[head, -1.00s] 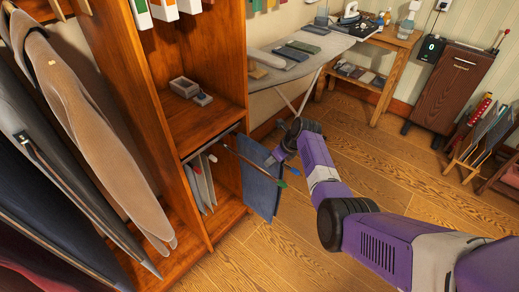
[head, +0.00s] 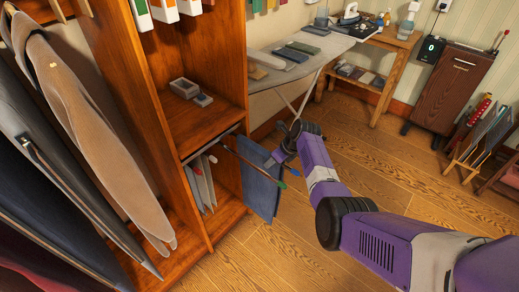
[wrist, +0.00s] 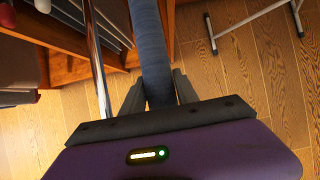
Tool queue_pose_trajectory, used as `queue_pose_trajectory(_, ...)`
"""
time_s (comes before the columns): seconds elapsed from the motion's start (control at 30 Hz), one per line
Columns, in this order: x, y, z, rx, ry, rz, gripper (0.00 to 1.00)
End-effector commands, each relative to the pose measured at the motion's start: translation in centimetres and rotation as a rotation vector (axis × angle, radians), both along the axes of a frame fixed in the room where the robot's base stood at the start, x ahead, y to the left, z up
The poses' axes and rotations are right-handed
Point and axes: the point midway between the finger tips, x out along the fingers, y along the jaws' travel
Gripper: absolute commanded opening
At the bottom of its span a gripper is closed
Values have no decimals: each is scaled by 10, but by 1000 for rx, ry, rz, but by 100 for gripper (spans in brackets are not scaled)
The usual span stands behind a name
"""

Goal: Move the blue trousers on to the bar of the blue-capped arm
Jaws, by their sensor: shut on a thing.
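The blue trousers (head: 262,192) hang folded beside the lower part of the wooden closet in the head view. My gripper (head: 276,158) is at their upper edge. In the wrist view the blue cloth (wrist: 153,45) runs between the two fingers of my gripper (wrist: 158,92), which are shut on it.
Several pale garments (head: 202,182) hang in the closet's lower bay, left of the trousers. An ironing board (head: 300,55) stands behind. Long coats (head: 90,120) hang at the left. The floor right of the trousers is clear.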

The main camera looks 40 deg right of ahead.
Motion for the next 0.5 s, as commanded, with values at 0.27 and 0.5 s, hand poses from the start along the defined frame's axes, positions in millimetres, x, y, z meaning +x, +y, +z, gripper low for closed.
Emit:
queue_pose_trajectory(0.27,1,-1,2,-2,-3,-1,60)
queue_pose_trajectory(0.5,0,0,1,-1,-1,0,62)
